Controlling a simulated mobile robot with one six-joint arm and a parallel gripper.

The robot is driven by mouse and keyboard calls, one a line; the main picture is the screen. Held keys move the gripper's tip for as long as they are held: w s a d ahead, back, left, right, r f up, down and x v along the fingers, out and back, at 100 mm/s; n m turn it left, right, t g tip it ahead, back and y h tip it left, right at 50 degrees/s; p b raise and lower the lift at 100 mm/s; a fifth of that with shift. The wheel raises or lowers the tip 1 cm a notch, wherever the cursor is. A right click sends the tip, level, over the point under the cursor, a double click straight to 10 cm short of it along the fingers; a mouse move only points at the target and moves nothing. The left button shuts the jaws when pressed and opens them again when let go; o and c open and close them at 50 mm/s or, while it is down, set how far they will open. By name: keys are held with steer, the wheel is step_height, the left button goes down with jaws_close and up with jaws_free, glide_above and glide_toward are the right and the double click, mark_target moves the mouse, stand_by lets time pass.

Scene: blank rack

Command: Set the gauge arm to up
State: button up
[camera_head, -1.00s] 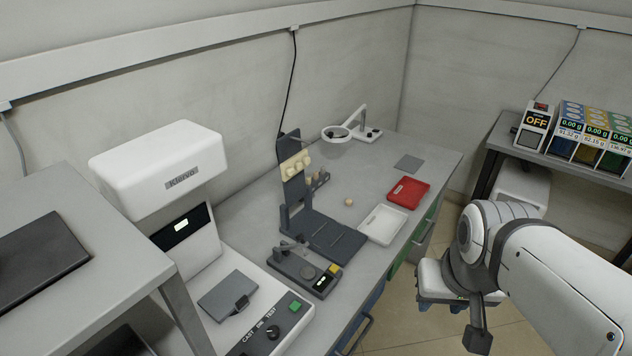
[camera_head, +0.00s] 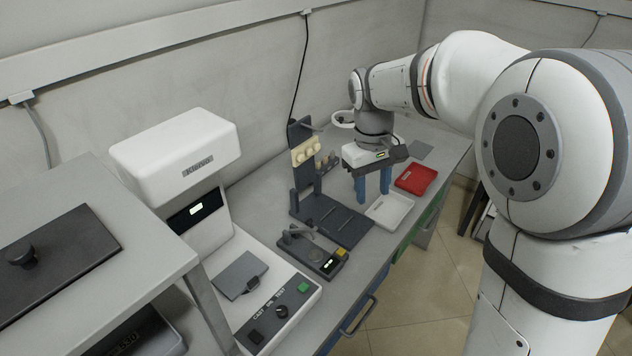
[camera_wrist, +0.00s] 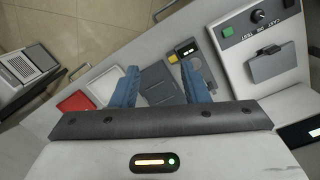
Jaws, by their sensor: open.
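The gauge is a small dark grey device (camera_head: 318,259) with a lit display and a yellow button, at the front edge of the bench in the head view. Its thin grey arm (camera_head: 300,232) lies low over the body; its exact angle is hard to tell. In the wrist view the gauge (camera_wrist: 203,72) shows partly behind the right finger, and its arm cannot be made out. My gripper (camera_head: 373,192) is open with blue fingers, apart from the gauge, farther along the bench above the white tray's far end. Its fingers also show in the wrist view (camera_wrist: 158,75).
A dark rack (camera_head: 329,218) with cream pieces stands beside the gauge. A white tray (camera_head: 389,211) and red tray (camera_head: 416,180) lie near the front edge. A white Kleivo machine (camera_head: 192,158) stands left.

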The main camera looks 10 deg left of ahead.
steer(key=w+a+f+n+g+h+p, duration=0.1)
steer(key=w+a+f+n+p, duration=0.2)
steer(key=w+a, duration=0.5)
steer(key=n+h, duration=0.2)
glide_toward(309, 219)
steer(key=f, duration=0.1)
steer(key=shift+g, duration=0.4)
steer(key=x, duration=0.3)
steer(key=p+x, duration=0.1)
steer(key=x, duration=0.3)
steer(key=shift+w+d+f+p, duration=0.1)
steer(key=shift+w+d+p, duration=0.1)
steer(key=shift+p, duration=0.1)
jaws_close()
steer(key=shift+a, duration=0.1)
